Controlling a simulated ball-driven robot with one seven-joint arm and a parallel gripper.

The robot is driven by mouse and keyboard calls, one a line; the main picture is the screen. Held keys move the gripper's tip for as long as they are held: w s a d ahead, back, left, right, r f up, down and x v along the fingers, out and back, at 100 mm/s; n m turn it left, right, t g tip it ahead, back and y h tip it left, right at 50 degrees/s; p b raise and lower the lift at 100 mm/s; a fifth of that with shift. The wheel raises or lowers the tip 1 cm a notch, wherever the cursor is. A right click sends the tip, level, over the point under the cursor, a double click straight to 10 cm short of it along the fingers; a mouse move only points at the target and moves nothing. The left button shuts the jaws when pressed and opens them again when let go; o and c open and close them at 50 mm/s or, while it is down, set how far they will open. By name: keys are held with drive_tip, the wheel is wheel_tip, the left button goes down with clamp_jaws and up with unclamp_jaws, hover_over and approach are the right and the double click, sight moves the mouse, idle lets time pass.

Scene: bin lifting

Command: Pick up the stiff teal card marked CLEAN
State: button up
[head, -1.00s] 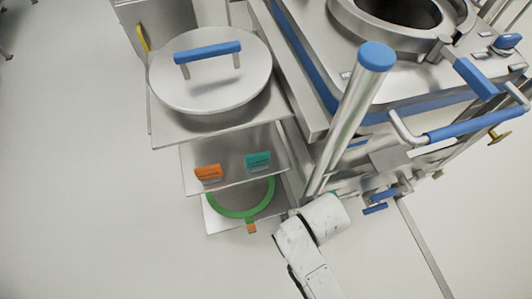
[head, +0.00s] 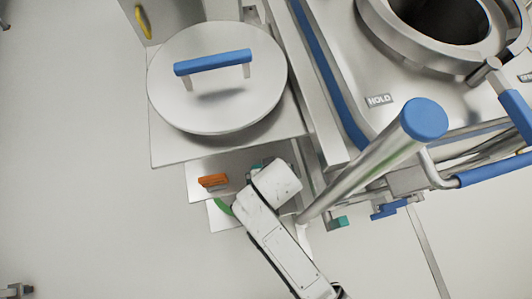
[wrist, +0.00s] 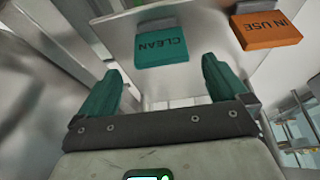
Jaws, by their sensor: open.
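The teal card marked CLEAN (wrist: 162,50) shows in the wrist view, upside down, at the top centre on a metal shelf. My gripper (wrist: 162,82) is open, with its two teal fingers apart below the card in the picture. The card lies ahead, between the lines of the fingers, and nothing is between them. In the head view my white arm (head: 275,187) covers the place of the card, and my fingers cannot be made out.
An orange card marked IN USE (wrist: 265,30) stands close to the right of the teal card in the wrist view; it also shows in the head view (head: 213,181). Above the shelf is a round lid (head: 217,100) with a blue handle. A steel post (head: 375,160) rises right of my arm.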

drive_tip(key=x, duration=0.5)
drive_tip(key=w+b+x, duration=0.1)
drive_tip(key=x, duration=0.5)
drive_tip(key=shift+a+r, duration=0.1)
drive_tip(key=shift+a, duration=0.05)
drive_tip(key=c, duration=0.7)
drive_tip(key=shift+w+r, duration=0.1)
